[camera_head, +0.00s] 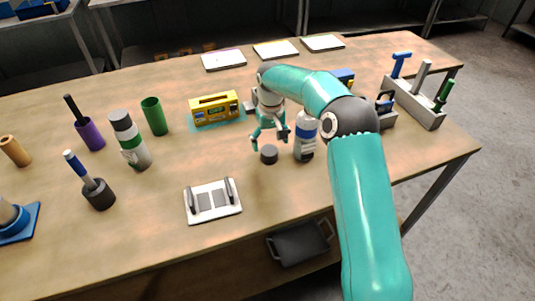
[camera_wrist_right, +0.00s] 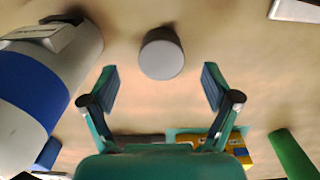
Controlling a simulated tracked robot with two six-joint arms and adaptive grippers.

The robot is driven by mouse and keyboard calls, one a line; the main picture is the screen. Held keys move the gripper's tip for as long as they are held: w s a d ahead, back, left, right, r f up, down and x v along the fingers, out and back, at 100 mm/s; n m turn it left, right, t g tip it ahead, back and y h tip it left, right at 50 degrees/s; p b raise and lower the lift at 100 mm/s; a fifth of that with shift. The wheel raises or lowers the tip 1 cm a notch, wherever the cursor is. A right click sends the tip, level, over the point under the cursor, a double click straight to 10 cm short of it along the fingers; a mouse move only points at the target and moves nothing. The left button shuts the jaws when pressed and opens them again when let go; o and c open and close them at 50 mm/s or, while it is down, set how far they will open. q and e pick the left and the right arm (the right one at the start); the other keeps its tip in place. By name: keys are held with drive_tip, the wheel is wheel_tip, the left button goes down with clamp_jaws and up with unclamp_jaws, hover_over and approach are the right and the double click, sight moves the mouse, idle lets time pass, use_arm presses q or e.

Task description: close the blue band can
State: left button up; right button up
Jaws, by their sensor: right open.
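The blue band can (camera_head: 305,141) stands upright on the table just right of my right gripper, pale with a blue band. It also fills the left side of the right wrist view (camera_wrist_right: 38,88); its top is hard to make out. A small grey round piece (camera_head: 268,154), which looks like a lid, lies on the table left of the can. It shows beyond the fingertips in the right wrist view (camera_wrist_right: 162,54). My right gripper (camera_head: 270,136) is open and empty, just above and behind the grey piece, not touching it. My left gripper is not in view.
A yellow device (camera_head: 215,108) stands behind left, with a green cup (camera_head: 154,116) beside it. A green band can (camera_head: 130,141) stands further left. A white tray with two handles (camera_head: 212,201) lies in front. A grey tool rack (camera_head: 414,103) stands right.

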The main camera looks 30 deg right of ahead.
sight(270, 151)
drive_tip(key=shift+f, duration=0.5)
wheel_tip(270, 151, down, 4)
drive_tip(key=shift+a+f+p, duration=0.1)
drive_tip(key=shift+p, duration=0.65)
drive_tip(key=c, duration=0.9)
